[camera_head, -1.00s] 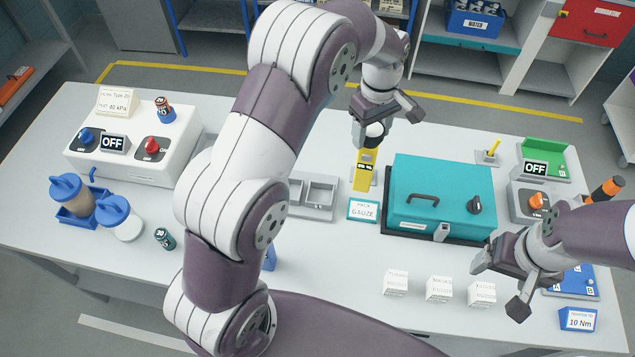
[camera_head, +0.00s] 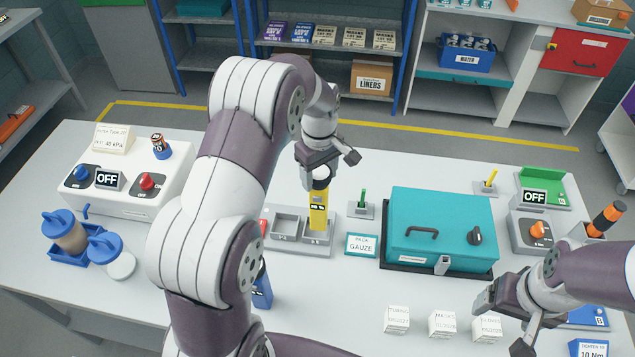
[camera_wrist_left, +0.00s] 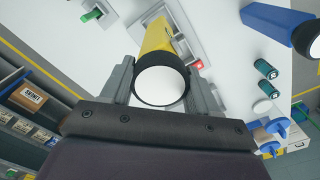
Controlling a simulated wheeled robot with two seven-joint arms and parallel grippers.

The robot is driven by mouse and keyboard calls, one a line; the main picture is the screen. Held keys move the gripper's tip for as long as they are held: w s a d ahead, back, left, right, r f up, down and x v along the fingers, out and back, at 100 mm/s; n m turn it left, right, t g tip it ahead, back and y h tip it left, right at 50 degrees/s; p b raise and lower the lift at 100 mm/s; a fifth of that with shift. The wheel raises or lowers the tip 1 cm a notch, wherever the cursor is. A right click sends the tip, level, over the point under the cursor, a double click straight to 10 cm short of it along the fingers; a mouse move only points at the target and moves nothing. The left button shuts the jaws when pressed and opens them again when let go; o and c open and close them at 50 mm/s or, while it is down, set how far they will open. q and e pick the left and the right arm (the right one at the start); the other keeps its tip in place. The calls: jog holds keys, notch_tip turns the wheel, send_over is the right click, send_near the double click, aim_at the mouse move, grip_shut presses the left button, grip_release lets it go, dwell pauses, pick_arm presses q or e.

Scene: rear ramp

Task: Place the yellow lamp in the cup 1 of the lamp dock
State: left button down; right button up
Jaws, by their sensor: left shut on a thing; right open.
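The yellow lamp (camera_head: 318,208) stands roughly upright, its black-rimmed white head at the top. My left gripper (camera_head: 318,172) is shut on it near the head. The left wrist view shows the lamp (camera_wrist_left: 158,42) between the fingers of my left gripper (camera_wrist_left: 162,88). The grey lamp dock (camera_head: 289,249) has two square cups side by side in view. The lamp's lower end is at the right cup; I cannot tell whether it rests on the bottom. The left cup looks empty. The cup labels are too small to read surely. My right gripper (camera_head: 507,320) is open and empty.
A blue lamp (camera_head: 262,289) stands in front of the dock, partly behind my left arm. A green peg stand (camera_head: 361,209) and a gauze sign (camera_head: 361,246) are right of the dock. A teal case (camera_head: 440,215) lies further right. White boxes (camera_head: 397,320) line the front.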

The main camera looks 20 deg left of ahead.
aim_at(319, 201)
pick_arm(q)
jog(key=shift+a+f, duration=0.2)
notch_tip(319, 201, down, 4)
jog(key=shift+r+p, duration=0.25)
jog(key=shift+p, duration=0.9)
jog(key=shift+f, duration=0.4)
jog(key=shift+c, duration=1.3)
grip_release()
jog(key=shift+r, duration=0.1)
